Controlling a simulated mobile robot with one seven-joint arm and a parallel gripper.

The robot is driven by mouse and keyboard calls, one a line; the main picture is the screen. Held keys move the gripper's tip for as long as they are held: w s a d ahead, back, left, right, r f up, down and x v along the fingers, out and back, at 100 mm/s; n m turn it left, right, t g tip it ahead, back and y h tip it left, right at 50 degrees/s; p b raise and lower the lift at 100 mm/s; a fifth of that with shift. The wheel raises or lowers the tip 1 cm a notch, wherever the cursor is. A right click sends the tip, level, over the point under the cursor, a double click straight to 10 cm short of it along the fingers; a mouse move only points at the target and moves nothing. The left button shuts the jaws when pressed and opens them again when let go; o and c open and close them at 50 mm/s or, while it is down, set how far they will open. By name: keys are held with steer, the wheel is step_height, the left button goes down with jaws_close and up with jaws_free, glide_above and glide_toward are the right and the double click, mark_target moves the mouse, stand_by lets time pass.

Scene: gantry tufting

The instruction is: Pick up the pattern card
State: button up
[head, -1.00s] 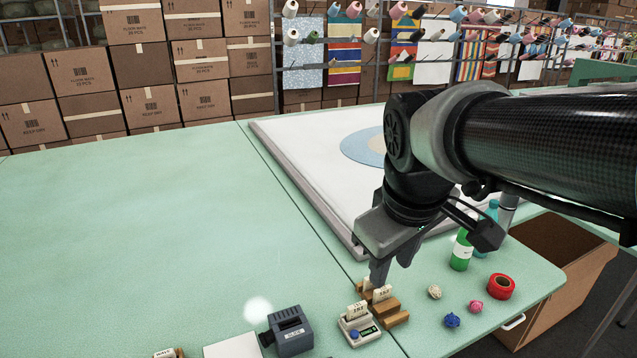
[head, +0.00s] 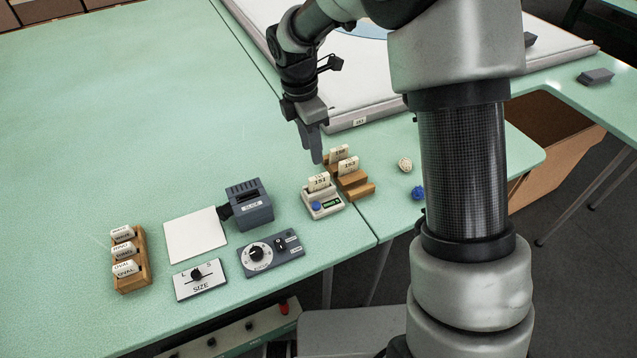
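A wooden rack (head: 133,281) at the left of the green table holds several upright cream cards; the front card (head: 125,269) reads OVAL, and the middle card (head: 123,248) seems to read RING. My gripper (head: 316,160) points down well to the right of this rack, just beyond a small grey reader (head: 324,205) with a numbered card (head: 318,182) standing in it. Nothing shows in its fingers, but they are seen edge-on, so their opening is unclear. A stepped wooden holder (head: 356,187) beside the reader holds numbered cards (head: 348,165).
A blue-grey slotted device (head: 250,205), a white sheet (head: 195,236), a SIZE slider panel (head: 200,279) and a dial box (head: 272,254) stand between rack and reader. A white framed panel (head: 345,70) lies behind. The table's left middle is clear.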

mark_target(319, 177)
steer(key=f, duration=0.6)
steer(key=shift+w+d, duration=0.15)
steer(key=shift+d, duration=0.2)
steer(key=f, duration=0.2)
steer(key=d+f, duration=0.1)
steer(key=f, duration=0.2)
steer(key=shift+b, duration=0.4)
jaws_close()
